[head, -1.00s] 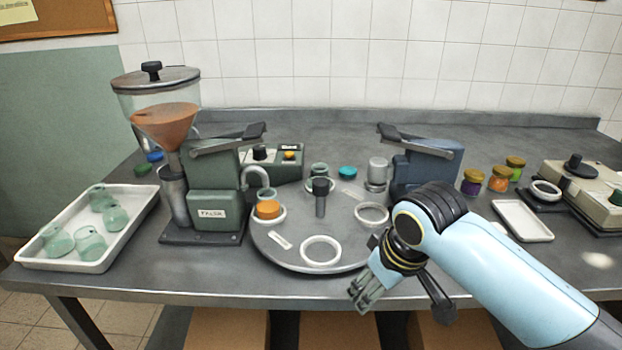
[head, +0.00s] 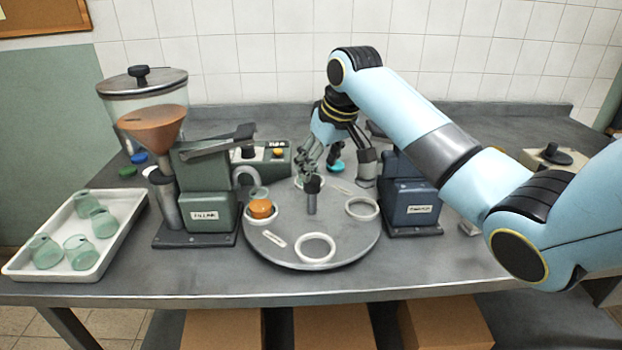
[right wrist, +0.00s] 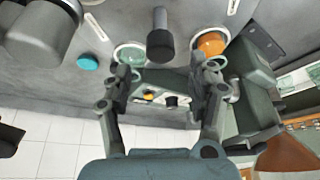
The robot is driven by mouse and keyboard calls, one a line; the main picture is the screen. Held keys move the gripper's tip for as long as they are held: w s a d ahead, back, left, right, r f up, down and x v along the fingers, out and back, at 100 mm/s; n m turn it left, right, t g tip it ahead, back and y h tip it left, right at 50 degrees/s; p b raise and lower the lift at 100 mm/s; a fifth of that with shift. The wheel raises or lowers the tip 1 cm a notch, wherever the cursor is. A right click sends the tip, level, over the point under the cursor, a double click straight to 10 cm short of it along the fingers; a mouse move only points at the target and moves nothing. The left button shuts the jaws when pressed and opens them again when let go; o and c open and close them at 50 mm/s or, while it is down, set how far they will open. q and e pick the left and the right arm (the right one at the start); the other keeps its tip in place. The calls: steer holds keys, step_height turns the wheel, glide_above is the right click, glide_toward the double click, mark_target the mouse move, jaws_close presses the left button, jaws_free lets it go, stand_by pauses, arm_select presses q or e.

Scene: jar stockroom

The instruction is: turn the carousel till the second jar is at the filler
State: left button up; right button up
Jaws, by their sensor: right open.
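The round grey carousel (head: 345,245) has a central post with a black knob (head: 312,184) and white ring seats. A jar with orange filling (head: 261,208) sits in the left seat, beside the green filler (head: 208,212). A second, empty greenish jar (right wrist: 130,54) is at the back of the carousel in the right wrist view; my gripper mostly hides it in the head view. My right gripper (head: 308,170) is open and empty, above the back of the carousel behind the knob. In the right wrist view its fingers (right wrist: 166,84) are spread. My left gripper is not in view.
A blue capping machine (head: 410,200) stands right of the carousel. A white tray (head: 115,245) with several green jars is at the left. A green control box (head: 275,170) and a teal lid (head: 337,167) lie behind the carousel. My right arm covers the right side.

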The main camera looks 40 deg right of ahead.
mark_target(312, 180)
steer(key=x, duration=0.6)
steer(key=shift+w, duration=0.1)
jaws_close()
